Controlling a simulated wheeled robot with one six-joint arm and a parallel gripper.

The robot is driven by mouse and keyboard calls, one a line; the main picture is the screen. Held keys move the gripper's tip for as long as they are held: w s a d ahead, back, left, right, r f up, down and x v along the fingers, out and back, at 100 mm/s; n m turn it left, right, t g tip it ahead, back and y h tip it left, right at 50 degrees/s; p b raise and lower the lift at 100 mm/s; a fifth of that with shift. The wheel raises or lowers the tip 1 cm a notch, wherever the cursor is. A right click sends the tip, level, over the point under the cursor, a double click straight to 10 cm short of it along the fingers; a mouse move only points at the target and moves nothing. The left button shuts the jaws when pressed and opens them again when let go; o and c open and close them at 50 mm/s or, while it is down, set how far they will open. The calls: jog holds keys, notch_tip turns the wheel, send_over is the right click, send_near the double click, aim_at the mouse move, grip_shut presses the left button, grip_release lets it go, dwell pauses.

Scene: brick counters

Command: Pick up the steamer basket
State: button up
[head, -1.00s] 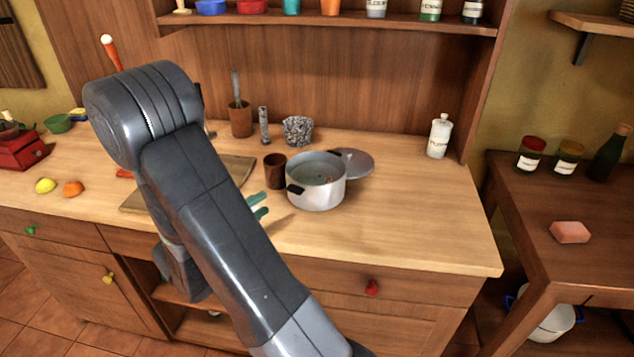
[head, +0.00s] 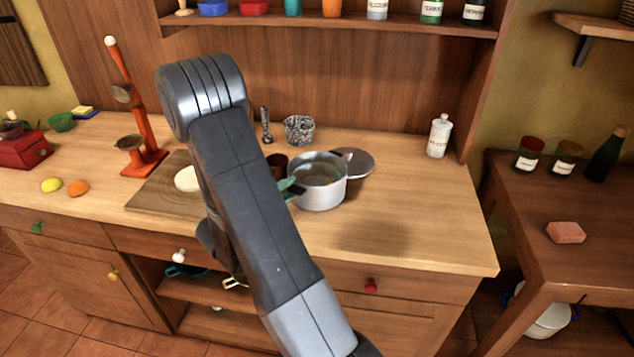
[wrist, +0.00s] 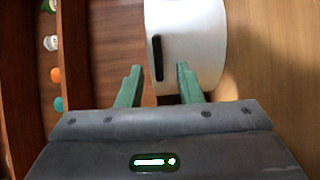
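A silver pot (head: 320,192) stands uncovered on the wooden counter in the head view; I cannot tell for sure whether it is, or holds, the steamer basket. In the wrist view its pale wall (wrist: 195,38) and dark side handle (wrist: 158,57) show. My gripper (wrist: 159,70) is open, its two green fingers apart, with the handle between their tips in that picture; contact cannot be told. In the head view the green fingers (head: 289,186) show at the pot's left side, and my arm hides the rest of the gripper.
A round lid (head: 356,163) lies behind the pot's right side. A dark brown cup (head: 277,165) and a speckled mortar (head: 299,129) stand close behind. A cutting board (head: 155,197) and a red-orange press (head: 146,145) are left.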

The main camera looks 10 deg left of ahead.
grip_shut()
dwell(1.4)
